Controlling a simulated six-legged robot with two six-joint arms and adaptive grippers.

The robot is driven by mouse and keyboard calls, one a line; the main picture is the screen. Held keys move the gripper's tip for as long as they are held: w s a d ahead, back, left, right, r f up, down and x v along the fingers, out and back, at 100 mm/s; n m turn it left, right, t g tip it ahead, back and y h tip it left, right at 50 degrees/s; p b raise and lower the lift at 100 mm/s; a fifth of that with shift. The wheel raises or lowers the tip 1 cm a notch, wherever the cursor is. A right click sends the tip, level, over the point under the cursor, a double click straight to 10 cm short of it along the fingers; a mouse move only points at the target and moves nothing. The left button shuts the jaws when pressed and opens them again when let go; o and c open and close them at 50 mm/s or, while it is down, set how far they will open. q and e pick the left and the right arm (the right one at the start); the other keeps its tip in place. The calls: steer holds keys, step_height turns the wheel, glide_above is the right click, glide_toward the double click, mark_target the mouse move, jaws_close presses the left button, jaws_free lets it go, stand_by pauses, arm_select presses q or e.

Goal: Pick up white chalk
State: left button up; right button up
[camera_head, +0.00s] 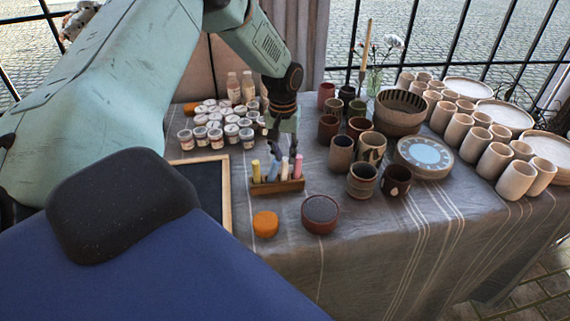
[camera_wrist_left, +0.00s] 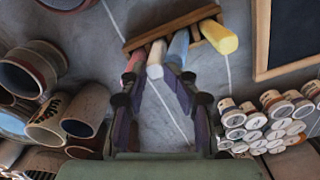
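The white chalk (camera_head: 285,169) stands in a small wooden holder (camera_head: 277,187) on the table, between a blue chalk (camera_head: 272,170) and a pink chalk (camera_head: 298,167). A yellow chalk (camera_head: 256,171) stands at the holder's left end. My left gripper (camera_head: 284,151) points down just above the chalks. In the left wrist view its fingers (camera_wrist_left: 151,78) are spread apart and empty. The white chalk (camera_wrist_left: 156,58) shows between and just beyond the fingertips there, with the pink chalk (camera_wrist_left: 135,61) near one tip and the blue chalk (camera_wrist_left: 178,47) near the other. My right gripper is not seen.
A wood-framed blackboard (camera_head: 226,190) lies left of the holder. An orange round piece (camera_head: 266,224) and a dark round-topped piece (camera_head: 320,212) lie in front. Paint jars (camera_head: 216,138) stand behind left, and several cups (camera_head: 341,153) stand to the right.

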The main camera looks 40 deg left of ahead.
mark_target(283, 163)
arm_select(q)
steer(key=f, duration=0.3)
steer(key=shift+s+d+f, duration=0.1)
steer(key=shift+s+d, duration=0.15)
steer(key=shift+s, duration=0.05)
steer(key=shift+a+f, duration=0.35)
steer(key=shift+f, duration=0.15)
steer(key=shift+o, duration=0.5)
steer(key=shift+w+d+r, duration=0.1)
steer(key=shift+w+d, duration=0.1)
steer(key=shift+c, duration=1.4)
steer(key=shift+a, duration=0.15)
jaws_close()
steer(key=shift+r, duration=0.1)
